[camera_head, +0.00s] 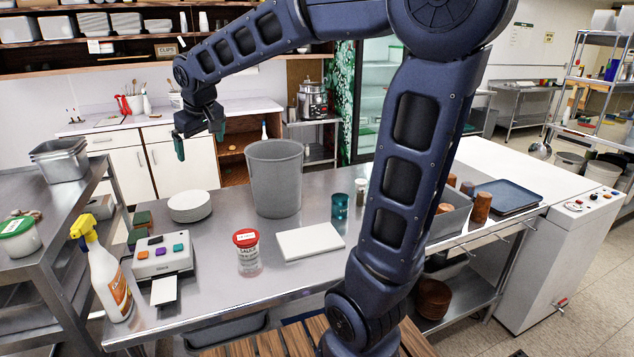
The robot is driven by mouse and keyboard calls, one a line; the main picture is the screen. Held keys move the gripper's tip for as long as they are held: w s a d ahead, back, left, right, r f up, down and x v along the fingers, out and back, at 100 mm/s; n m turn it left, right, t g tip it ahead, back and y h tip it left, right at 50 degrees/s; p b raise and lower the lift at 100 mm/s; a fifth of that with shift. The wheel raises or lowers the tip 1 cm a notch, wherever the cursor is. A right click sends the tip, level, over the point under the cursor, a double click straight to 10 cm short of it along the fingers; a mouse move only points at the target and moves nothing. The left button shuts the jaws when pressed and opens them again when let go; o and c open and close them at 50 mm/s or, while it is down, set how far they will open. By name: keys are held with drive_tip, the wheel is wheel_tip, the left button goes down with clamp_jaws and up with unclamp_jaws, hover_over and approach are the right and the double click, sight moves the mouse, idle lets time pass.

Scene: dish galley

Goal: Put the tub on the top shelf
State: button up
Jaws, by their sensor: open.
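A clear tub with a red lid and a printed label (247,254) stands upright on the steel table (215,262), near its front edge. Another tub, white with a green lid (18,238), stands on the upper level of the steel shelf unit (58,210) at the left. I cannot tell which tub the task names. My gripper (201,143) is open and empty, fingers pointing down. It appears above the far left part of the table, apart from both tubs. Shelves (120,47) run along the back wall, and a wire rack (600,85) stands at the right.
Metal pans (61,160) sit on the left unit. My arm hides part of the table's right side.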

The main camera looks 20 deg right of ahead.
drive_tip(key=s+d+f+m, duration=0.3)
drive_tip(key=s+d, duration=0.6)
drive_tip(key=d, duration=0.3)
drive_tip(key=s+d+f+m+h, duration=0.1)
drive_tip(key=s+d+f+m, duration=0.2)
drive_tip(key=s+d, duration=0.6)
drive_tip(key=d+f, duration=0.1)
drive_tip(key=d, duration=0.3)
drive_tip(key=shift+s+d+f, duration=0.3)
drive_tip(key=shift+s, duration=0.05)
